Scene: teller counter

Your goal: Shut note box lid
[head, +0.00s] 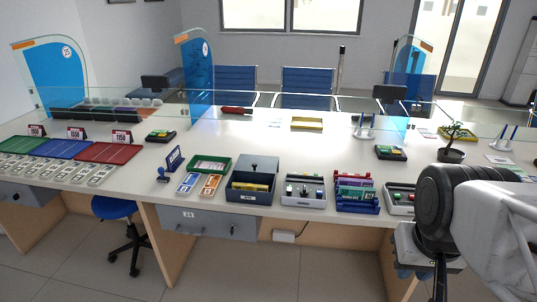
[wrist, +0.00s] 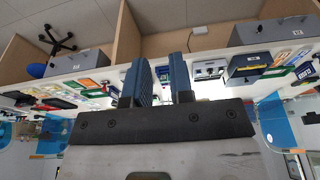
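The note box (head: 236,194) is a dark grey box on the front of the counter, left of centre. Its lid (head: 263,166) stands raised at the back, with a small knob on it. Yellow-banded notes (head: 251,182) show inside. In the wrist view, which is upside down, the box (wrist: 248,66) appears right of the fingers. My gripper (wrist: 160,66) is open and empty, with a gap between its two blue-grey fingers. In the head view my arm is at the far right, well away from the box, and the fingers are mostly hidden.
Drawer 24 (head: 207,222) is below the counter edge. Glass screens stand behind.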

